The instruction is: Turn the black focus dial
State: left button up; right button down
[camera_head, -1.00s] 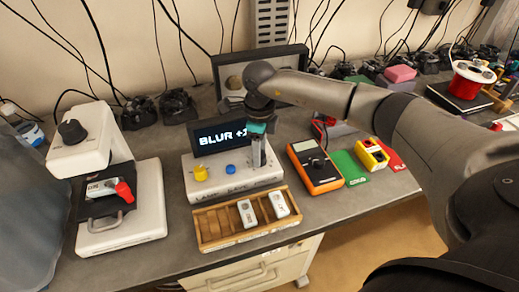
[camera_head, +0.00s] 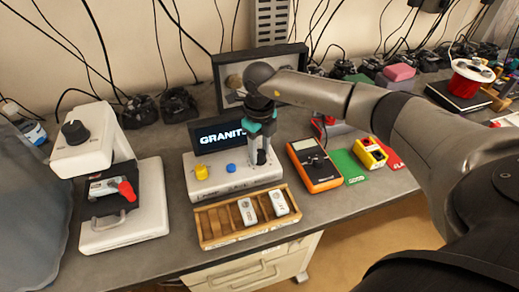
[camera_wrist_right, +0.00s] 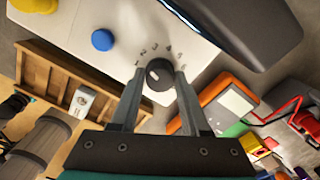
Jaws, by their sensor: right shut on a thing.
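The black dial (camera_wrist_right: 159,73) sits at the right end of a white console (camera_head: 222,181), with a ring of printed numbers around it. My right gripper (camera_head: 260,158) points down over that end. In the right wrist view its two fingers (camera_wrist_right: 158,88) stand on either side of the dial, shut on it. A white mark shows on the dial's top. The console's screen (camera_head: 220,133) reads "GRANIT", with its right end hidden behind my gripper. My left gripper is not in view.
A yellow knob (camera_head: 201,171) and a blue button (camera_head: 231,168) are on the console. A wooden tray (camera_head: 222,238) with two white slides lies in front. An orange meter (camera_head: 315,166) stands at right. A white device (camera_head: 90,142) with a black knob stands at left.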

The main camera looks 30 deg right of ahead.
aim_at(260, 153)
jog(key=shift+c, duration=1.9)
grip_release()
notch_tip(260, 153, up, 15)
jog(key=shift+r, duration=0.2)
jog(key=shift+f, duration=0.1)
